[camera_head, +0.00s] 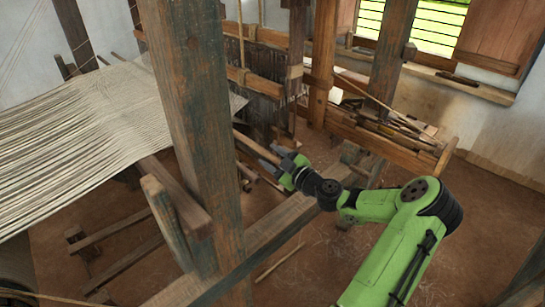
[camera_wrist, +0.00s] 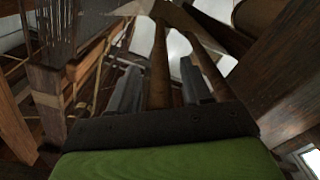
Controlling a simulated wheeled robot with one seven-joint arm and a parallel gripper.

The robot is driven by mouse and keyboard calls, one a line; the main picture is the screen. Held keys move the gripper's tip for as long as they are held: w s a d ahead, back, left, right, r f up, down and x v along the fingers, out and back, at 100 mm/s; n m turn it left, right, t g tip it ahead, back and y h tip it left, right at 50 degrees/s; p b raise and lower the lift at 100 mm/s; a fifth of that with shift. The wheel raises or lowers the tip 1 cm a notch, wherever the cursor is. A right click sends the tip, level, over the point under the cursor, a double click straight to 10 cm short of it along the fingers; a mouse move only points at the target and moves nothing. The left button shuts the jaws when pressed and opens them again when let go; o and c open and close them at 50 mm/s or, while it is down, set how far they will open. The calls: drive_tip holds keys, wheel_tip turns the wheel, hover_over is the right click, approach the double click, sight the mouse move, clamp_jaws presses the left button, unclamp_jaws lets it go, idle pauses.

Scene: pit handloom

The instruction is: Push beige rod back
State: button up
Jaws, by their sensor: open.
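My gripper (camera_head: 269,156) is at the middle of the loom, just right of the thick front post (camera_head: 205,130). Its two fingers are apart, with no object clamped between them. A beige-brown rod (camera_head: 250,145) runs from behind the post toward the fingers. In the wrist view, a brown rod (camera_wrist: 160,62) lies in line with the gap between the fingers (camera_wrist: 160,80). I cannot tell whether it touches either finger, or whether both views show the same rod.
Pale warp threads (camera_head: 75,130) stretch across the left. A low wooden beam (camera_head: 285,225) runs beneath my arm. A wooden tray of sticks (camera_head: 385,135) stands at the back right, below the window. The brown floor (camera_head: 470,235) is clear at right.

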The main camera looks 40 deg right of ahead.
drive_tip(key=shift+c, duration=0.4)
clamp_jaws()
drive_tip(key=shift+a+f+b, duration=0.1)
drive_tip(key=shift+a+b, duration=0.25)
drive_tip(key=shift+b, duration=0.2)
drive_tip(key=a+b, duration=0.3)
drive_tip(key=a, duration=0.1)
drive_tip(key=shift+s, duration=0.1)
